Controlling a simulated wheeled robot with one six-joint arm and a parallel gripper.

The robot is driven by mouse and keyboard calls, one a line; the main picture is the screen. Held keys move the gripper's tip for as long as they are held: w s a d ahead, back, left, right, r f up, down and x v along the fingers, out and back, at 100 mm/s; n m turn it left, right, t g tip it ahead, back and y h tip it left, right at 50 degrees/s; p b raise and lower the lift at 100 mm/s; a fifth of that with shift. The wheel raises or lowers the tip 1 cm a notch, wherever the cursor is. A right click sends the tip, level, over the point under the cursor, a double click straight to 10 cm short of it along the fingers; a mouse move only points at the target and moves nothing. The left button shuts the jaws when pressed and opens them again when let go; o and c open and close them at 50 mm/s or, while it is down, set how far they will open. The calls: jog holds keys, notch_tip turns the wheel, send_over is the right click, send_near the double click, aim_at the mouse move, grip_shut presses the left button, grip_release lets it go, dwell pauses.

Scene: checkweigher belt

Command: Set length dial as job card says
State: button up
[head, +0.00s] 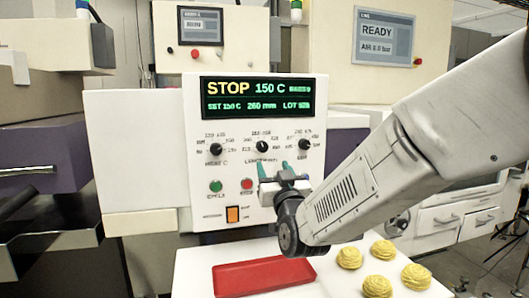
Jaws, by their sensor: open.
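The length dial (262,146) is the middle one of three round dials on a white control panel (192,165). Its pointer looks close to vertical, but the scale numbers are too small to read surely. The panel display (257,99) shows STOP, 150 C and 260 mm. My gripper (274,169) has teal fingertips standing apart, just below the length dial and partly over its label. It is open with nothing between the fingers. I cannot tell whether the fingers touch the panel. No job card can be made out.
A left dial (216,149) and right dial (305,145) flank it. Below are a green button (215,186), a red button (246,184) and an orange switch (232,214). A red tray (264,276) and several yellow swirled pieces (349,257) lie on the white surface below.

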aim_at(263, 148)
jog(key=shift+t, duration=0.3)
jog(key=x, duration=0.8)
jog(key=shift+s+a+r, duration=0.1)
jog(key=shift+s+a, duration=0.05)
jog(key=shift+a, duration=0.15)
jog(key=c, duration=1)
